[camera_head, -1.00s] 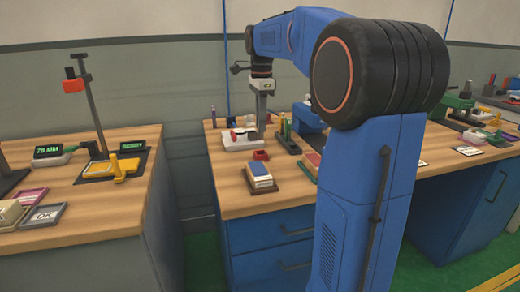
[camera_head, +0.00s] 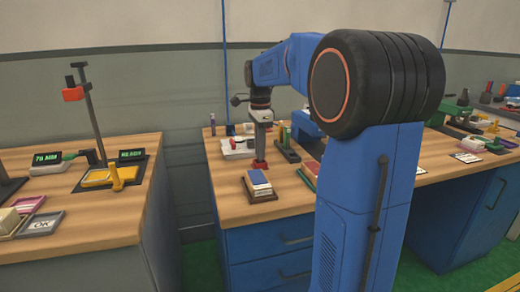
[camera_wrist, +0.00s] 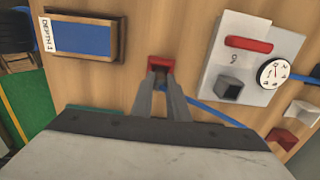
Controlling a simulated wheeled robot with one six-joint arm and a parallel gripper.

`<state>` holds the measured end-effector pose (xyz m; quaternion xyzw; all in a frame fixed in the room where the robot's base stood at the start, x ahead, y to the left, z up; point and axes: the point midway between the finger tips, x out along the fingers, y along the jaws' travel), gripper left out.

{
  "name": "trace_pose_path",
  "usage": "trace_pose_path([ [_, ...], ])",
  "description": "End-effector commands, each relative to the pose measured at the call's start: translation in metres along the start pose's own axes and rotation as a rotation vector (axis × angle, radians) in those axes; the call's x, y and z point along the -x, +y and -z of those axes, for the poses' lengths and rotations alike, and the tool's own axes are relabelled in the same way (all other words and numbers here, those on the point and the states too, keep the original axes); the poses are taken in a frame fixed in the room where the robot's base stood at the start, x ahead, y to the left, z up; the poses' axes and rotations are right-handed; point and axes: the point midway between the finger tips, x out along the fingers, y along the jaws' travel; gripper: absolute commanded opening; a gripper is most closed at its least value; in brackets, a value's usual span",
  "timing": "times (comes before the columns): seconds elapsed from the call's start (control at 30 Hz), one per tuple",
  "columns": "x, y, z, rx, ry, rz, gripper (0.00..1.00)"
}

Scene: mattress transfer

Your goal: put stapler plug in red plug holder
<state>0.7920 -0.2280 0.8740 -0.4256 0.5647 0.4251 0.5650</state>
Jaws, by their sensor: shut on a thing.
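The red plug holder (camera_wrist: 161,63) is a small red square block on the wooden bench, directly at my fingertips in the wrist view. It also shows below my gripper (camera_head: 260,160) in the head view. My gripper (camera_wrist: 160,80) is shut on the stapler plug, which is mostly hidden between the fingers. A blue cable (camera_wrist: 215,108) runs from near the fingertips to the right. The fingertips overlap the holder's near edge in the wrist view. I cannot tell whether the plug is inside the holder or just above it.
A white panel (camera_wrist: 212,95) with a red bar, a dark square socket and a dial lies right of the holder. A wooden tray (camera_wrist: 122,35) with a blue block lies left. Another red block (camera_wrist: 283,138) sits at lower right. Bare bench surrounds the holder.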

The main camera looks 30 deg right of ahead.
Motion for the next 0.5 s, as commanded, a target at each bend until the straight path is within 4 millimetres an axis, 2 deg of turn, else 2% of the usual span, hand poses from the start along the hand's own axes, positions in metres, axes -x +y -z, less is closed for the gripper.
trace_pose_path([
  [0.03, -0.0015, 0.0, 0.0, 0.0, 0.0, 0.0, 0.0],
  [0.07, -0.0012, 0.0, 0.0, 0.0, 0.0, 0.0, 0.21],
  [0.1, -0.001, 0.0, 0.0, 0.0, 0.0, 0.0, 0.31],
  [0.5, 0.0035, 0.0, 0.0, 0.0, 0.0, 0.0, 0.33],
])
